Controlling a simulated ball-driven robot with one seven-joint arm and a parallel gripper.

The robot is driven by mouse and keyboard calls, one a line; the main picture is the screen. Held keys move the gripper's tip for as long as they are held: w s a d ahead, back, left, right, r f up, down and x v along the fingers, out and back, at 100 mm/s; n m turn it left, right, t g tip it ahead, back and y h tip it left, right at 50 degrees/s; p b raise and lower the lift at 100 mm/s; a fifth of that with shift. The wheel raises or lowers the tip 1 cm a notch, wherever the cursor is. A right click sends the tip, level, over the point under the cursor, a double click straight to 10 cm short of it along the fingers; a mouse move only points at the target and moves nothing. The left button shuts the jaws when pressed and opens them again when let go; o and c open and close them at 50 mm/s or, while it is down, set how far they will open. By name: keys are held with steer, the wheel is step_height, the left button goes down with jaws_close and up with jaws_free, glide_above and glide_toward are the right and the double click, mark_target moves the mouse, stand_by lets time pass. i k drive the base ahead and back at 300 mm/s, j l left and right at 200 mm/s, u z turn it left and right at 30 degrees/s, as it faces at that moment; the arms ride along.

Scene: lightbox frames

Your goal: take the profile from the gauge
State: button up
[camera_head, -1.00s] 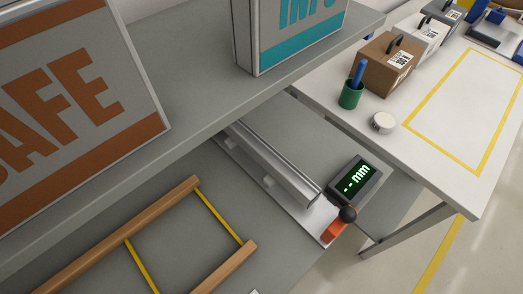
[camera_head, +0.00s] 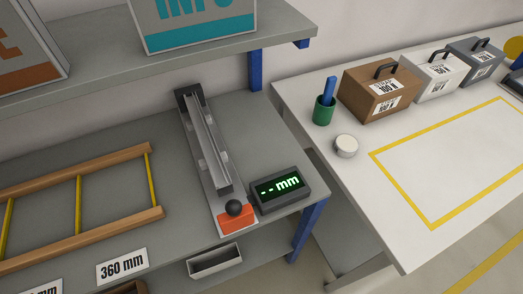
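The gauge (camera_head: 224,200) stands on the grey bench, a long narrow plate with a dark end block at the back and an orange block with a black ball knob at the front. A silver channel-shaped profile (camera_head: 207,140) lies lengthwise on it, between small light side blocks. The gauge's display (camera_head: 280,189), to the right of its front end, reads "- - mm" in green. My gripper is not in view.
A wooden frame with yellow bars (camera_head: 80,200) lies left of the gauge. A grey shelf (camera_head: 170,65) with signs overhangs the bench's back. A white table (camera_head: 400,230) on the right holds a green cup (camera_head: 323,111), a round white item (camera_head: 346,146) and weight boxes (camera_head: 377,91).

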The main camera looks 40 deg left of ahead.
mark_target(221, 178)
steer(key=l+u, duration=0.4)
steer(key=i+l+u, duration=0.1)
steer(key=l+u, duration=0.7)
steer(key=j, duration=0.1)
